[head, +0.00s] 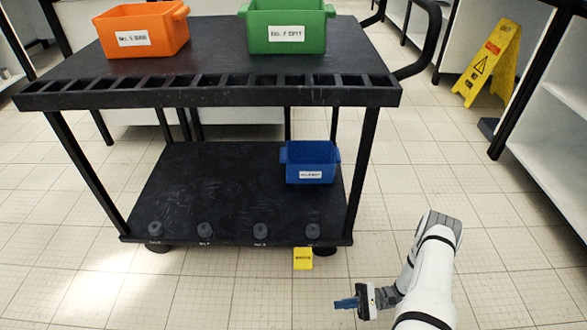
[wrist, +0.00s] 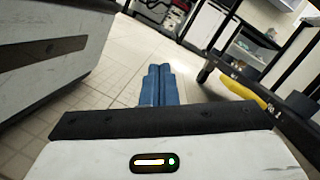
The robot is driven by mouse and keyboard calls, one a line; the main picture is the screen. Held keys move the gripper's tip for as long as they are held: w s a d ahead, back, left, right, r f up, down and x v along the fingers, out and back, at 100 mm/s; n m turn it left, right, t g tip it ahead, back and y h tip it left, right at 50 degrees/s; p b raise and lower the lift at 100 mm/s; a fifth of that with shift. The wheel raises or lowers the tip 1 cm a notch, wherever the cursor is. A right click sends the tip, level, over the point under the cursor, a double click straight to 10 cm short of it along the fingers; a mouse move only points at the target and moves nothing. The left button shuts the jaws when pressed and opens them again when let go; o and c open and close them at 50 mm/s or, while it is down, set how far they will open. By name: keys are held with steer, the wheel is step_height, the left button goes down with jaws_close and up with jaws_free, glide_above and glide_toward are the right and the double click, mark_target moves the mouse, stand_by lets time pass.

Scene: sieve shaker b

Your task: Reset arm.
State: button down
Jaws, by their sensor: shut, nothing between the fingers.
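My gripper (head: 346,303) is at the lower right in the head view, low in front of the cart and apart from it. Its blue fingers point left there. In the wrist view the two blue fingers (wrist: 160,86) lie side by side, closed together with nothing between them. My white arm reaches up from the bottom edge and bends over to the gripper.
A black two-level cart (head: 245,96) carries an orange bin (head: 142,38) and a green bin (head: 287,28) on top. A blue bin (head: 310,163) and several dark knobs stand on its lower shelf. A yellow tag (head: 303,258) hangs at its front edge. A yellow floor sign (head: 488,65) stands right.

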steer(key=w+r+n+g+h+p, duration=0.1)
steer(key=w+r+n+h+p, duration=0.15)
steer(key=r+p, duration=0.75)
steer(key=w+d+r+n+g+h+p, duration=0.15)
steer(key=r+h, duration=0.25)
steer(key=r, duration=1.5)
steer(key=w+r+n+g+h+p, duration=0.15)
steer(key=r+h+p, duration=0.3)
steer(key=r, duration=0.95)
steer(key=s+r+n+t+h+p, duration=0.1)
steer(key=r+p, duration=0.6)
steer(key=r, duration=0.7)
steer(key=s+a+r+n+t+h+p, duration=0.1)
steer(key=s+r+t+h+p, duration=0.3)
steer(key=r, duration=1.1)
steer(key=s+r+n+t+h+p, duration=0.1)
steer(key=s+r+t+h+p, duration=0.2)
steer(key=r+p, duration=0.8)
steer(key=s+r+t, duration=0.2)
steer(key=s+r, duration=0.2)
steer(key=shift+s+a+r+n+p, duration=0.25)
steer(key=shift+s+a+n+p, duration=0.05)
steer(key=shift+a+n+p, duration=0.1)
steer(key=c, duration=2.2)
jaws_free()
